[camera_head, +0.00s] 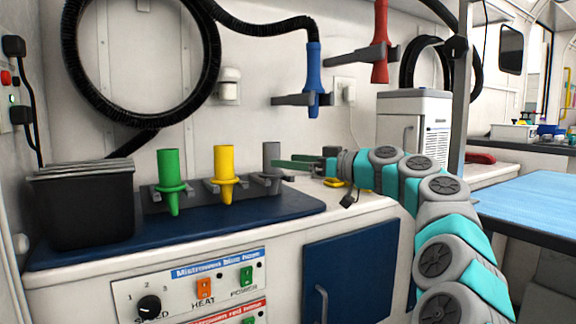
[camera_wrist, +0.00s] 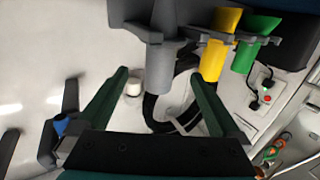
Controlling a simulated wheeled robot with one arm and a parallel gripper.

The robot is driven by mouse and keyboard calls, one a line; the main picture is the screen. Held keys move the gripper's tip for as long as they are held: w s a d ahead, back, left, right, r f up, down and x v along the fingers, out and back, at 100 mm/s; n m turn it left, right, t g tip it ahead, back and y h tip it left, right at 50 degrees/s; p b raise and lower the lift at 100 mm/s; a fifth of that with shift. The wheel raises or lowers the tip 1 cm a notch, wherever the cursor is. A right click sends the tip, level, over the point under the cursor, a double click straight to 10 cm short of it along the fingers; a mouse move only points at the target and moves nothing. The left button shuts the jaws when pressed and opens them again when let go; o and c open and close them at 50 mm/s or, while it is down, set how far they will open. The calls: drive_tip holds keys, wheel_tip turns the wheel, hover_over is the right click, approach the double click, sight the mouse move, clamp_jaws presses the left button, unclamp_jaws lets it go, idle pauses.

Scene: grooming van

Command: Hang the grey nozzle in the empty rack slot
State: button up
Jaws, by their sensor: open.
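The grey nozzle (camera_head: 271,153) stands upright in the right-hand holder of the low rack (camera_head: 203,199), beside the yellow nozzle (camera_head: 227,161) and the green nozzle (camera_head: 169,166). My gripper (camera_head: 285,160) reaches in from the right at the height of the grey nozzle's upper part. In the wrist view my gripper (camera_wrist: 159,76) is open, with the grey nozzle (camera_wrist: 158,66) between the lines of its two green fingers, near their tips. I cannot tell whether either finger touches it. The grey nozzle's lower end is hard to make out.
A blue nozzle (camera_head: 313,75) and a red nozzle (camera_head: 380,45) hang in wall holders above. A black bin (camera_head: 84,210) stands left of the rack on the blue mat (camera_head: 286,207). A yellow-handled tool (camera_head: 348,184) lies under my wrist. A white cabinet (camera_head: 412,120) stands behind.

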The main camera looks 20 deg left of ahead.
drive_tip(key=shift+b+v, duration=0.95)
drive_tip(key=shift+v, duration=1.05)
drive_tip(key=s+d+f+m+g+h, duration=0.2)
drive_tip(key=s+d+f+m+h, duration=0.15)
drive_tip(key=s+f, duration=0.55)
drive_tip(key=s+d+f+m+g+h, duration=0.15)
drive_tip(key=s+f+h, duration=0.35)
drive_tip(key=s, duration=0.6)
drive_tip(key=s+d+f+m+g+h, duration=0.2)
drive_tip(key=s+d+f+m+h, duration=0.75)
drive_tip(key=s+d+f, duration=1.8)
wheel_tip(320, 180, up, 12)
drive_tip(key=w+d+m+p, duration=0.1)
drive_tip(key=p, duration=1.1)
drive_tip(key=shift+d, duration=0.35)
